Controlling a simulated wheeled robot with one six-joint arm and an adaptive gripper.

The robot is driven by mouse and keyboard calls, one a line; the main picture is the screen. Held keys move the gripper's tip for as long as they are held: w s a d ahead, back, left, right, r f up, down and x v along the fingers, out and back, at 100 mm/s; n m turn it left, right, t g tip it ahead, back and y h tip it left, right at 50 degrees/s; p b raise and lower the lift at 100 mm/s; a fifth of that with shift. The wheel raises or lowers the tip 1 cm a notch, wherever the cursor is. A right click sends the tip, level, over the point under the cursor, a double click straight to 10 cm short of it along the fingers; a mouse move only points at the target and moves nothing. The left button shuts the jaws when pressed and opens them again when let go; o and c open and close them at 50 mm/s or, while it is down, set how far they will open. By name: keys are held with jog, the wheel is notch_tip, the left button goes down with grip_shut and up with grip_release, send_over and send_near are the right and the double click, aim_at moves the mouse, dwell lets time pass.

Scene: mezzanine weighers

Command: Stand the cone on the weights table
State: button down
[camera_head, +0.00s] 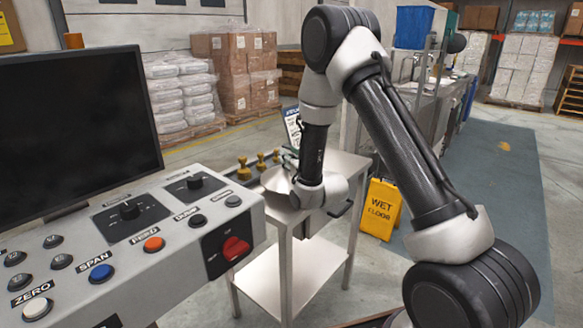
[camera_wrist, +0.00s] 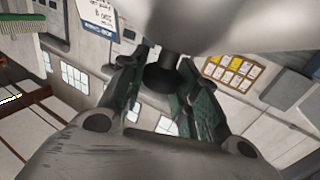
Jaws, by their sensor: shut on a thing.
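My gripper (camera_wrist: 168,72) shows in the wrist view with its two green-grey fingers closed on the dark neck of a pale, smooth metal body. I take this body for the cone (camera_wrist: 235,22); it fills the top of that view and its far end is out of frame. In the head view the cone (camera_head: 273,181) shows as a grey metal shape beside my wrist, tilted, over the weights table (camera_head: 343,163). My wrist hides part of it. I cannot tell whether it touches the tabletop.
Several brass weights (camera_head: 261,161) stand at the table's back left. A control console (camera_head: 150,230) with a dark screen (camera_head: 75,125) fills the left front. A yellow wet-floor sign (camera_head: 381,208) stands right of the table. Boxes on pallets (camera_head: 235,70) stand behind.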

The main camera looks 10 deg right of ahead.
jog(key=shift+f, duration=1.7)
jog(key=shift+f, duration=0.15)
jog(key=c, duration=1.1)
grip_release()
jog(key=shift+o, duration=0.2)
